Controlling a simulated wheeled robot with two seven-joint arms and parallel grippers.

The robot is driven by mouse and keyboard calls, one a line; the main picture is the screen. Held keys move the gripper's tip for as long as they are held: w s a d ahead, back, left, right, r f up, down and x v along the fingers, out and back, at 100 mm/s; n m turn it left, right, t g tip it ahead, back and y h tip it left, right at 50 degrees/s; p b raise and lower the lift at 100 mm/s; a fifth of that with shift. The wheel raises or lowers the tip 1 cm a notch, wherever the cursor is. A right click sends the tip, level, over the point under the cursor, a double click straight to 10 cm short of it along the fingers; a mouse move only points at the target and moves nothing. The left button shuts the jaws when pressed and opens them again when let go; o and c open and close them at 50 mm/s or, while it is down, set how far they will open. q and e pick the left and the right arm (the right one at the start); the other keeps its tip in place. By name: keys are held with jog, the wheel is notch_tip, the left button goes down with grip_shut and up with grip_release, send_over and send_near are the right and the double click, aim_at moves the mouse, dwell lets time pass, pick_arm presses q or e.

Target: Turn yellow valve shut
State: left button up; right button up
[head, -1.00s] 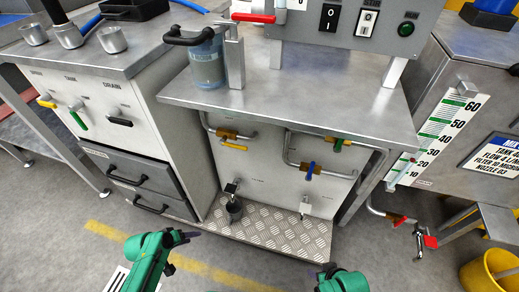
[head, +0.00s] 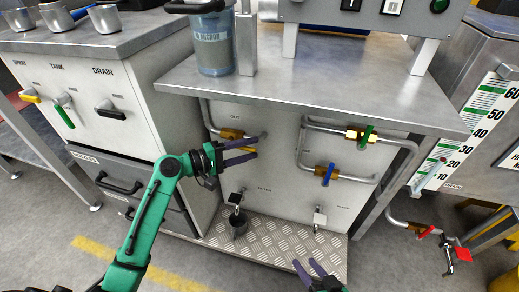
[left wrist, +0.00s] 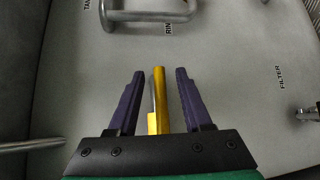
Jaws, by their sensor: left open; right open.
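In the left wrist view the yellow valve lever (left wrist: 158,90) points up between the two purple fingers of my left gripper (left wrist: 159,75). The fingers are open, with a gap on each side of the lever. In the head view my left gripper (head: 259,145) is at the front panel, at the left brass valve (head: 231,133). The gripper hides most of the yellow lever there. My right gripper (head: 305,266) is open and empty at the bottom edge, in front of the tread-plate shelf.
A blue-handled valve (head: 327,175) and a green-handled valve (head: 367,138) sit to the right on the panel. A dark cup (head: 238,225) stands on the tread plate (head: 285,240) below. Another yellow handle (head: 30,97) is on the left cabinet.

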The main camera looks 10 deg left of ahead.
aim_at(253, 148)
pick_arm(q)
jog(key=x, duration=0.3)
jog(key=shift+w+d+f, duration=0.1)
jog(key=shift+w+d, duration=0.05)
jog(key=shift+d, duration=0.1)
grip_shut()
dwell(1.1)
